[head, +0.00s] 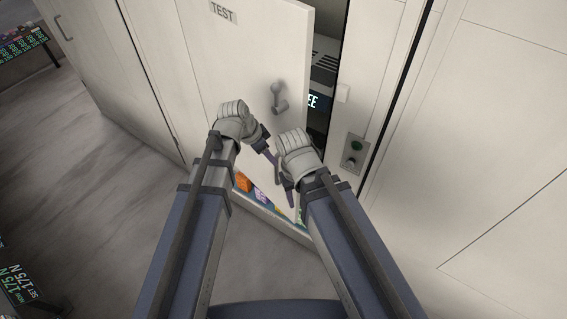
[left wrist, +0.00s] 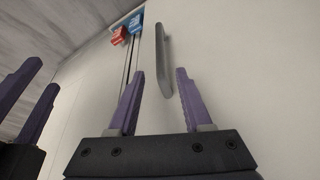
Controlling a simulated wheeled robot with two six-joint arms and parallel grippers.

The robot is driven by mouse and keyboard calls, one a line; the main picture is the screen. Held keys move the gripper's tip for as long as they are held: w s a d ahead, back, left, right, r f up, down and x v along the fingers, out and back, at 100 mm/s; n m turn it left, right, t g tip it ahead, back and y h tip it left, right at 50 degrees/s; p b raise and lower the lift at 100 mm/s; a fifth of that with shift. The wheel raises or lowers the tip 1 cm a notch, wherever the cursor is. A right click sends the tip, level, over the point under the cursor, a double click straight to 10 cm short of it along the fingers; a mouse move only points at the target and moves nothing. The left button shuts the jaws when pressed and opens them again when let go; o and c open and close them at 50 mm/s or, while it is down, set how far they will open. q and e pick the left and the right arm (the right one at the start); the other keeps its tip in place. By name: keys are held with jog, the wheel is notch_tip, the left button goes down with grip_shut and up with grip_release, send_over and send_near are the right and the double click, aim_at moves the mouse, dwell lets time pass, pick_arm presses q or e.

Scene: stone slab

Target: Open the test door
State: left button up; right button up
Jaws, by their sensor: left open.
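The test door (head: 225,60) is a pale panel with a TEST label. Its right edge stands away from the frame, and a dark interior with a lit display (head: 313,101) shows in the gap. A grey handle (head: 280,97) is on the door near that edge. My left gripper (head: 272,158) is in front of the door, below the handle. In the left wrist view its purple fingers (left wrist: 160,72) are open, with the handle (left wrist: 163,50) beyond and partly between them; no contact is visible. My right gripper (head: 289,192) is beside it, lower right, its fingers (left wrist: 40,75) apart.
A control plate (head: 353,155) with a green button is on the frame right of the door. Pale panels stand on both sides.

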pick_arm(q)
jog(key=shift+a, duration=0.15)
jog(key=b+x, duration=0.7)
jog(key=x, duration=0.1)
jog(key=shift+r, duration=0.1)
grip_shut()
dwell(0.4)
dwell(1.1)
